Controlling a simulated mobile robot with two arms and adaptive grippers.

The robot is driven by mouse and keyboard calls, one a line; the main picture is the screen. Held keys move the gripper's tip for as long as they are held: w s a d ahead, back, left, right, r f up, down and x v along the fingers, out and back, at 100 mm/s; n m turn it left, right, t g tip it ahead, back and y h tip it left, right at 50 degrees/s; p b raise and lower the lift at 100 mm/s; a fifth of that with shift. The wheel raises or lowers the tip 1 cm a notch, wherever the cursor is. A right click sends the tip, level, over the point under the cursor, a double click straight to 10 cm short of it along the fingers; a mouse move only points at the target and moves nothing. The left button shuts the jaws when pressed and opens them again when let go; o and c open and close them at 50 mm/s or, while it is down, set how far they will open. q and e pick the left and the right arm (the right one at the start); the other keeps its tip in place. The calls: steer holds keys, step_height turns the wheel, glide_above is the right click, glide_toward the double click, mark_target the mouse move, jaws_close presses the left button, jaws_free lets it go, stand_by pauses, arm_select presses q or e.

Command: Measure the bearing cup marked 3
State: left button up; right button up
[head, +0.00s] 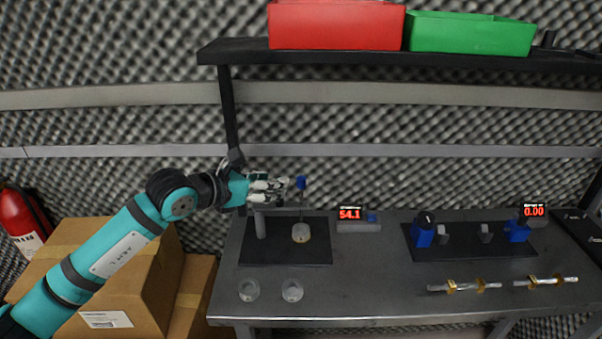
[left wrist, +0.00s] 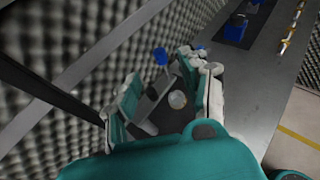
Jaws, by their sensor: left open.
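A round, pale bearing cup (head: 301,232) sits on the black base plate (head: 270,253) of a measuring stand, under a probe with a blue knob (head: 300,183). The cup (left wrist: 177,99) and the blue knob (left wrist: 161,57) also show in the left wrist view, between the fingers. A red readout (head: 350,214) beside the stand shows 54.1. No cup's marking is legible. My left gripper (head: 284,187) is open, at the stand's upper part, just left of the blue knob. My right gripper is not visible.
A second fixture (head: 470,238) with blue blocks and a 0.00 readout (head: 534,211) stands at right. Two shafts with brass rings (head: 465,286) lie before it. A shelf with red (head: 335,27) and green (head: 468,34) bins hangs above. Cardboard boxes (head: 150,265) stand at left.

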mark_target(300, 178)
arm_select(q)
steer(key=p+x, duration=0.1)
steer(key=x, duration=0.6)
steer(key=shift+w+d+p, duration=0.25)
steer(key=shift+w+p, duration=0.05)
steer(key=x, duration=0.2)
steer(key=shift+w+d+f, duration=0.1)
steer(key=shift+w+f, duration=0.1)
steer(key=shift+w+d+f, duration=0.15)
steer(key=shift+w, duration=0.1)
steer(key=shift+w+d+f, duration=0.1)
steer(key=shift+w+d, duration=0.05)
steer(key=shift+d, duration=0.1)
steer(key=shift+c, duration=1.2)
jaws_close()
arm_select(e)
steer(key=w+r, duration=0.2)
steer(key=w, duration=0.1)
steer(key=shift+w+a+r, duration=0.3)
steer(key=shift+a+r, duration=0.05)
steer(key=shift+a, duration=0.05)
